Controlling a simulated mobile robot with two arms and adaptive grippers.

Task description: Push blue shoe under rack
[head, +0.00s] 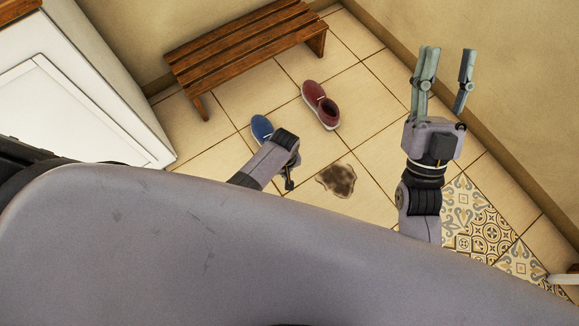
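A blue shoe (262,128) lies on the tiled floor in front of the wooden slatted rack (240,45), its rear part hidden behind my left arm. My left gripper (289,184) is small in view beside the shoe, pointing down; its fingers are mostly hidden, and I cannot tell whether it touches the shoe. My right gripper (446,65) is raised at the right, its two fingers spread wide, with nothing between them. It is far from the blue shoe.
A red shoe (321,105) lies to the right of the blue one. A dark stain (337,180) marks the floor. A white cabinet (75,95) stands at the left. A patterned mat (476,222) lies at the lower right. Walls close off the back and right.

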